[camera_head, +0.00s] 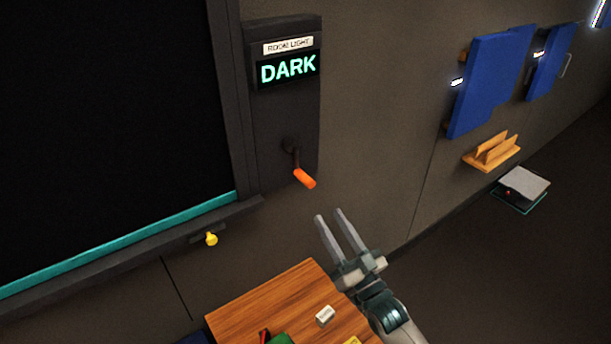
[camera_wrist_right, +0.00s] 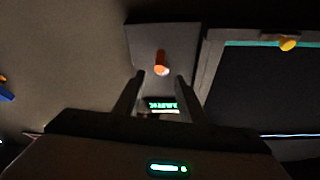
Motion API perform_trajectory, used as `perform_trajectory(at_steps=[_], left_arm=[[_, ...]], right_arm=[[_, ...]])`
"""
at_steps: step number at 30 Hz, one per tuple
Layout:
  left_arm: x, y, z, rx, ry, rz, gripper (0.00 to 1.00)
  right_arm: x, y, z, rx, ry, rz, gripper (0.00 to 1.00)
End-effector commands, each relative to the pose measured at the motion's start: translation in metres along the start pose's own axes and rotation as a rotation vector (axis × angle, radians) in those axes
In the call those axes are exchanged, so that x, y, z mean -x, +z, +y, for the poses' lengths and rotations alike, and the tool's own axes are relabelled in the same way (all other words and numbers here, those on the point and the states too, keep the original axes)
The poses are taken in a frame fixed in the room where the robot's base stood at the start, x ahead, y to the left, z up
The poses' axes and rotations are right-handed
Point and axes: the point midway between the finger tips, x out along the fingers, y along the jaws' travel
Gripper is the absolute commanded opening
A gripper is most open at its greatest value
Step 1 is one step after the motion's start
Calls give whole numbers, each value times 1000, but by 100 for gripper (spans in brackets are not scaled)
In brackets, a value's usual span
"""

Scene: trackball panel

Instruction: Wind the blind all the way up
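The blind (camera_head: 110,110) is a black panel filling the left of the head view, with a teal bottom bar (camera_head: 130,237) down at the sill. A crank with an orange handle (camera_head: 304,179) sits on the dark wall panel (camera_head: 270,130), below a display (camera_head: 288,68) reading DARK. My right gripper (camera_head: 328,214) is open and empty, below and to the right of the handle and apart from it. In the right wrist view the orange handle (camera_wrist_right: 161,62) shows beyond the two spread fingers (camera_wrist_right: 157,80). My left gripper is not in view.
A yellow knob (camera_head: 211,239) sticks out below the sill. A wooden table (camera_head: 260,305) with a small white block (camera_head: 325,316) stands below. Blue panels (camera_head: 487,85) and a wooden rack (camera_head: 492,152) are on the wall at right.

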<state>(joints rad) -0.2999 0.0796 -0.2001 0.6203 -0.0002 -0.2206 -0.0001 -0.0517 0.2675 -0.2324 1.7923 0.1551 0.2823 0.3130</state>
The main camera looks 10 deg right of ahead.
Motion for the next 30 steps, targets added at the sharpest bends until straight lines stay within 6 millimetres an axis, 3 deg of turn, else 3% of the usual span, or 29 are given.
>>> perform_trajectory(at_steps=[18,24,30], left_arm=[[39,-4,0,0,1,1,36],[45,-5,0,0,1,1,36],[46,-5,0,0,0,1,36]], right_arm=[[-111,-3,-1,0,-1,2,37],[-132,-2,0,1,-1,1,37],[-138,0,0,0,-1,0,37]])
